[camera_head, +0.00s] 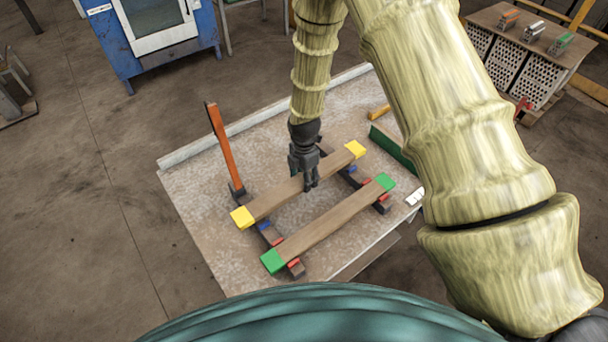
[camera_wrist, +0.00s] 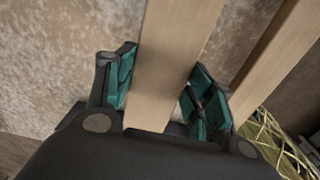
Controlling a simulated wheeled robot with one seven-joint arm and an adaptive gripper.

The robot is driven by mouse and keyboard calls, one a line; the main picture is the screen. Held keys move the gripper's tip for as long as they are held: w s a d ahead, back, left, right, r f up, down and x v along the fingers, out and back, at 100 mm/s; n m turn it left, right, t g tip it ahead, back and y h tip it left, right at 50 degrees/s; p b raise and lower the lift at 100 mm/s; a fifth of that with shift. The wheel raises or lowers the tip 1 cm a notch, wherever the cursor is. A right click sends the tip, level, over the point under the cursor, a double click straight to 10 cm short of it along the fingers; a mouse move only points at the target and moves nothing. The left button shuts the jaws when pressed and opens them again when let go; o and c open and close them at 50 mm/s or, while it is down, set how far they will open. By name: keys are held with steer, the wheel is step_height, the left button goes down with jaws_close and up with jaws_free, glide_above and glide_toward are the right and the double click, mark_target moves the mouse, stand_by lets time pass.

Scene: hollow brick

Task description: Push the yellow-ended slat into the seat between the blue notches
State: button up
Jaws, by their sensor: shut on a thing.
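The yellow-ended slat (camera_head: 278,197) is a brown wooden bar with yellow blocks at both ends. It lies across two dark rails, and I cannot tell whether it touches them. My gripper (camera_head: 309,181) is shut on its middle from above. In the wrist view the slat (camera_wrist: 178,50) runs between the two green-padded fingers. A blue notch mark (camera_head: 265,225) shows on the left rail and another blue mark (camera_head: 352,168) on the right rail, both on the near side of the slat. Any blue marks on its far side are hidden.
A green-ended slat (camera_head: 328,221) lies parallel on the near side, between red marks (camera_head: 293,262). The table's left part is clear.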

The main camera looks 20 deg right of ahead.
steer(key=shift+d+f, duration=0.1)
steer(key=shift+f, duration=0.5)
stand_by(0.9)
steer(key=shift+f+b, duration=0.45)
steer(key=shift+f, duration=0.65)
stand_by(1.0)
steer(key=o, duration=1.3)
steer(key=shift+o, duration=0.2)
step_height(320, 180, up, 12)
